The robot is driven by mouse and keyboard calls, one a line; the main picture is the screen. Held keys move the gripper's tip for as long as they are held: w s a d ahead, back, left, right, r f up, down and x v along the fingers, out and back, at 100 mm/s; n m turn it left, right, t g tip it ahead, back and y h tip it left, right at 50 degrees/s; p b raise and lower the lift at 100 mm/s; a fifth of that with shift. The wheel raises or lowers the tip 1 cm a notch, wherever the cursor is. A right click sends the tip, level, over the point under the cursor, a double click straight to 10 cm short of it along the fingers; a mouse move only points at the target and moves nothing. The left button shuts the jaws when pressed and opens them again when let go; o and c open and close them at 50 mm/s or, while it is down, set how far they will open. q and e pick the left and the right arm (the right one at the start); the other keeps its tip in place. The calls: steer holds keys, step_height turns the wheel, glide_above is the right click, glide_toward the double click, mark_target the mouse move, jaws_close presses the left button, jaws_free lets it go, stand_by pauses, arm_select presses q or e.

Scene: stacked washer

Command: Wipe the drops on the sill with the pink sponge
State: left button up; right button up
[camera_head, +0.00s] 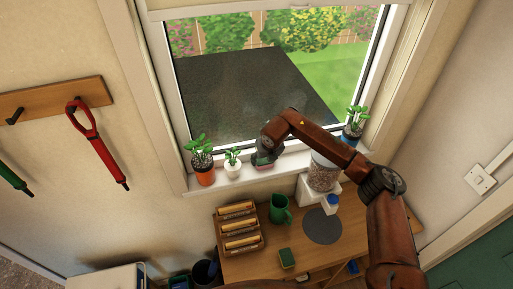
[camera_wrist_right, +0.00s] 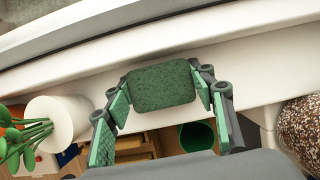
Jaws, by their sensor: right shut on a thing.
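My right gripper (camera_head: 262,158) is shut on the pink sponge (camera_head: 265,166) at the white window sill (camera_head: 292,163). The sponge's pink edge shows low between the fingers in the head view. In the right wrist view the sponge (camera_wrist_right: 163,86) shows its dark green scouring face, gripped between the two green-padded fingers of the gripper (camera_wrist_right: 165,95), over the sill (camera_wrist_right: 245,70). I cannot tell whether it touches the sill. No drops can be made out; the arm and sponge hide part of the sill. My left gripper is not in view.
On the sill, an orange-potted plant (camera_head: 205,176) and a white-potted plant (camera_head: 232,170) stand left of the gripper. A seed-filled jar (camera_head: 322,175) and a blue-potted plant (camera_head: 351,133) are to the right. Below, the desk (camera_head: 262,266) holds a green mug (camera_head: 280,214) and a green-topped sponge (camera_head: 287,257).

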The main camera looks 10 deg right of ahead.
mark_target(255, 167)
steer(key=shift+s+a+f, duration=0.1)
steer(key=shift+a, duration=1.85)
step_height(255, 167, up, 3)
steer(key=shift+d+r+p, duration=0.1)
steer(key=shift+r+p, duration=0.1)
steer(key=shift+p, duration=0.3)
steer(key=shift+r+p, duration=0.95)
steer(key=shift+r, duration=1.4)
